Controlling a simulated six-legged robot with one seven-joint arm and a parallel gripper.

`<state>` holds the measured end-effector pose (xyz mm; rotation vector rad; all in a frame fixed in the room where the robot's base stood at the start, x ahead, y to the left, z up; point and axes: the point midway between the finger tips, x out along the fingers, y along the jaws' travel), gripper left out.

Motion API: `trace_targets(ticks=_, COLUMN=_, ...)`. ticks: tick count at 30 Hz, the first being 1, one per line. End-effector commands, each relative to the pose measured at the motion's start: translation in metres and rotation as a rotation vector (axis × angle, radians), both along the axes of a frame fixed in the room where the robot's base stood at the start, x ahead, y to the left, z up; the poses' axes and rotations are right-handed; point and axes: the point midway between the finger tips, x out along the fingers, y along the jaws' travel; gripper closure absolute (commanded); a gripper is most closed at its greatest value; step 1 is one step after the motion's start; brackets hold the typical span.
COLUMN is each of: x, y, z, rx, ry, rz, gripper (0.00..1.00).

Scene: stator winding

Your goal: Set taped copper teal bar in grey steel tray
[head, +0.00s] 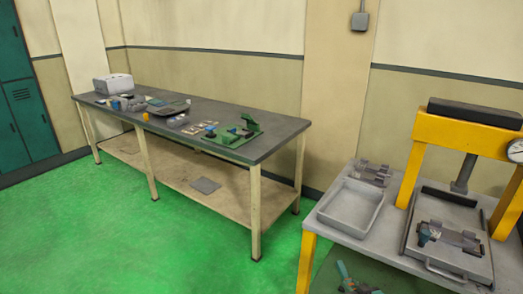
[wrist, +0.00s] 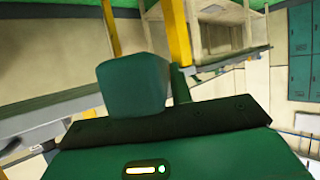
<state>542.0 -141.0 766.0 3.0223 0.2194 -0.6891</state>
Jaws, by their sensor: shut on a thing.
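The grey steel tray (head: 335,226) stands on the side table at the right in the head view. It is shallow and looks empty. A teal shape (head: 347,283) shows at the bottom edge of the head view, in front of that table and below the tray; it looks like the end of my arm, and its details are too small to read. In the wrist view my gripper (wrist: 135,88) shows as a dark green body with one blunt teal-green block standing up from it. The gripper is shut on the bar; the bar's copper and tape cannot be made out.
A yellow press (head: 405,160) with a gauge stands right of the tray. A grey metal fixture with a teal end (head: 430,234) lies on its bed. Another metal fixture (head: 371,171) lies behind the tray. A long workbench (head: 270,142) with several small parts stands left.

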Motion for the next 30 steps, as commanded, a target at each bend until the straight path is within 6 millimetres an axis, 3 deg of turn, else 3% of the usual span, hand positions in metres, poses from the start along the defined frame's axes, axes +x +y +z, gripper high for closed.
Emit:
trace_targets(ticks=12, x=0.018, y=0.062, z=0.0, rx=-0.004, ry=-0.003, rz=-0.083, gripper=1.0)
trace_targets(ticks=24, x=0.02, y=0.129, z=0.012, rx=-0.001, ry=-0.002, rz=-0.136, gripper=1.0)
trace_targets(ticks=30, x=0.018, y=0.141, z=0.014, rx=-0.001, ry=0.001, rz=-0.143, gripper=1.0)
